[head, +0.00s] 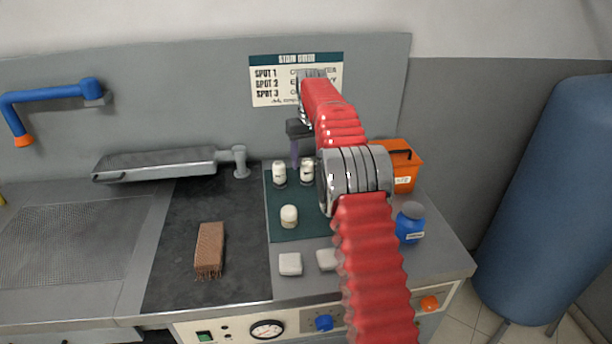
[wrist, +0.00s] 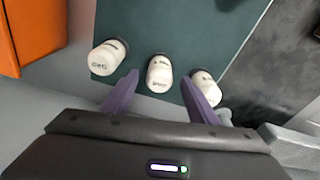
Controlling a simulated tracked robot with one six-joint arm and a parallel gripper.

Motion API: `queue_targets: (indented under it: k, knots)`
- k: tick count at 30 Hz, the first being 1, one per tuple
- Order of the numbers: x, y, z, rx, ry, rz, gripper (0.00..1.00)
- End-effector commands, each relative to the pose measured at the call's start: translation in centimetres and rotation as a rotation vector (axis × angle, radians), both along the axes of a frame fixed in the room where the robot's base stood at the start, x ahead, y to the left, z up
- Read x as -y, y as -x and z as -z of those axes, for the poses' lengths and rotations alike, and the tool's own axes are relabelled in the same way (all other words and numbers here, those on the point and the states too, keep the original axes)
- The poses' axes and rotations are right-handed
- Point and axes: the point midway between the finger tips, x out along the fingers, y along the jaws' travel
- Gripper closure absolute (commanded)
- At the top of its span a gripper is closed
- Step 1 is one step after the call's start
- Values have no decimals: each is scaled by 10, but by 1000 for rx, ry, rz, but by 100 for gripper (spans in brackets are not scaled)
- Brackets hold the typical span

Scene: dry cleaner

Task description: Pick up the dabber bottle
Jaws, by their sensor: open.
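Three white bottles with dark bands stand in a row in the wrist view: left (wrist: 108,57), middle (wrist: 158,73) and right (wrist: 205,88). Their small lettering is unclear, so I cannot tell which is the dabber bottle. My gripper (wrist: 160,80) is open, its purple fingers on either side of the middle bottle in that view. Contact is not visible. In the head view my gripper (head: 297,152) is just above two back bottles, one left (head: 279,173) and one right (head: 307,171). Another white bottle (head: 289,216) stands nearer. My arm hides part of the mat.
The bottles stand on a dark green mat (head: 278,235). An orange box (head: 405,170) and a blue jar (head: 410,224) are to the right. A brown brush (head: 209,249) lies on the dark board (head: 170,270).

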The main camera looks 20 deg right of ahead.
Motion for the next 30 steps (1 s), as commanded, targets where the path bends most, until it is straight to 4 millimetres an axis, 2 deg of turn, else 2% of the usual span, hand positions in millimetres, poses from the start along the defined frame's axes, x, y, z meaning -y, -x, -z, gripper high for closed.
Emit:
queue_targets:
  k: [7,12,29,30]
  knots:
    - [1,-1,32,-3,-1,0,46]
    - [1,-3,47,-2,0,0,46]
    - [1,-3,47,-1,0,0,46]
    - [1,-3,47,-1,0,0,49]
